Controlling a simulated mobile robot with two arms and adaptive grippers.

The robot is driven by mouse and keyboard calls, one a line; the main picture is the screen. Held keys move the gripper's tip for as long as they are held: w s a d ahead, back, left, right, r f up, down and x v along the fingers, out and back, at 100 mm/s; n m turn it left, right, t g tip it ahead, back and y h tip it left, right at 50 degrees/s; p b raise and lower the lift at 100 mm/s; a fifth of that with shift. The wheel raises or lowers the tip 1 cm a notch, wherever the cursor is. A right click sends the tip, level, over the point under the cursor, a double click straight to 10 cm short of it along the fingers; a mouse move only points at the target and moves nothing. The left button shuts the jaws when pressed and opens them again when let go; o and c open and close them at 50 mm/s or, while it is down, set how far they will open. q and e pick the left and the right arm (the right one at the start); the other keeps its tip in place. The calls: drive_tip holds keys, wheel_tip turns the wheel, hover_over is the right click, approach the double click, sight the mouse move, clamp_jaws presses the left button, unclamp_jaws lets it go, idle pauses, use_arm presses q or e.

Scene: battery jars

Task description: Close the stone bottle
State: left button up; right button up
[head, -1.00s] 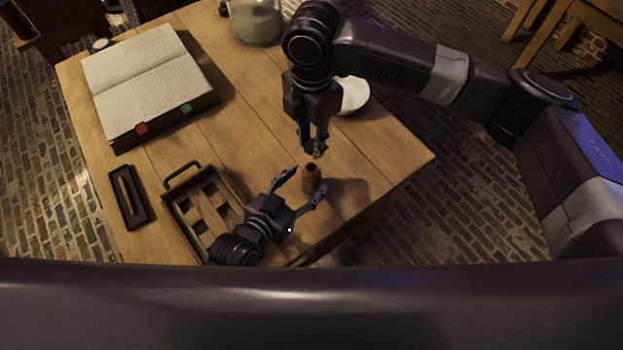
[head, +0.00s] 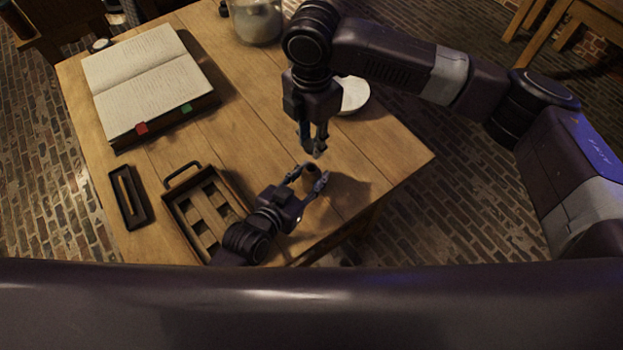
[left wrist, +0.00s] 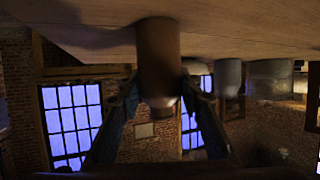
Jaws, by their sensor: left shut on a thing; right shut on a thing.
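The brown stone bottle (head: 312,187) stands upright on the table near its front right part, its dark mouth facing up. My left gripper (head: 310,174) is shut around the bottle's body from the lower left. In the left wrist view, which is upside down, the bottle (left wrist: 158,55) sits between the two fingers with its base on the table. My right gripper (head: 316,152) points down just behind and above the bottle mouth. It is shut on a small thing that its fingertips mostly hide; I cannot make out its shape.
A wooden tray with a handle (head: 170,203) lies left of the bottle, with a narrow dark case (head: 142,190) beyond it. An open book (head: 145,75) fills the far left. A glass jar (head: 257,22) and white bowl (head: 354,94) stand behind. The table's right corner is clear.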

use_arm(q)
clamp_jaws()
use_arm(e)
drive_tip(key=shift+f, duration=2.5)
drive_tip(key=shift+f, duration=0.9)
drive_tip(key=shift+f, duration=0.6)
drive_tip(key=o, duration=0.8)
